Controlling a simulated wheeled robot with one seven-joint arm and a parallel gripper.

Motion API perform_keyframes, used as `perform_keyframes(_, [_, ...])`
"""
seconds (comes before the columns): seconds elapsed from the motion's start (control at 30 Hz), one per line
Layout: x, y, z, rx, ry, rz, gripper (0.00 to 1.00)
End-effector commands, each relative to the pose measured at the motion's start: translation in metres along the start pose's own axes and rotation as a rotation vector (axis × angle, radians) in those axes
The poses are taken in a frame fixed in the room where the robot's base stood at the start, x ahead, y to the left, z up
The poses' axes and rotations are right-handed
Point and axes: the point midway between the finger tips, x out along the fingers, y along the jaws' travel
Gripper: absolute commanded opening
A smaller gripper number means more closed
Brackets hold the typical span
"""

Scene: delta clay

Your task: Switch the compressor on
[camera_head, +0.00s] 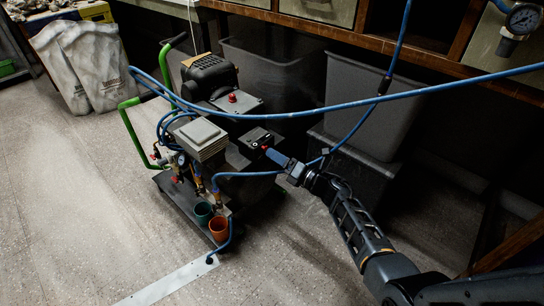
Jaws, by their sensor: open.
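The compressor (209,76) stands on a dark wheeled trolley (172,190) with green handles, in the middle left of the head view. It has a black ribbed motor, a red knob (232,97) on a grey plate and a grey finned block (199,136). A small black box (258,136) with a red part sits at the trolley's right side. My gripper (269,153) reaches in from the lower right, its blue-tipped end right at this box's near edge. It is open, with nothing seen in it. I cannot tell whether it touches the box, and the tip hides part of it.
A blue hose (440,79) crosses the view above my arm, and another hangs down beside it. Grey bins (367,107) stand behind under a wooden bench (427,57). Filled sacks (82,62) lean at the upper left. Two small cups (218,228) sit at the trolley's front. Floor at left is clear.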

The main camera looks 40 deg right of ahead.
Motion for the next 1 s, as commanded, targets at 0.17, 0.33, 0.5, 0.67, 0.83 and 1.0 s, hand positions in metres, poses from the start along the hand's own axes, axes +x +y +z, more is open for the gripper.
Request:
perform_keyframes(0.17, [0.023,-0.001,-0.002,0.001,0.001,0.003,0.74])
perform_keyframes(0.33, [0.032,0.000,-0.001,0.002,0.000,0.001,0.74])
perform_keyframes(0.5, [0.033,0.000,0.000,0.002,0.000,0.000,0.74])
perform_keyframes(0.67, [0.032,0.001,0.000,0.002,0.000,0.000,0.67])
perform_keyframes(0.83, [0.032,0.001,0.000,0.002,0.000,0.001,0.51])
perform_keyframes(1.0, [0.032,0.000,0.000,0.002,0.000,0.000,0.34])
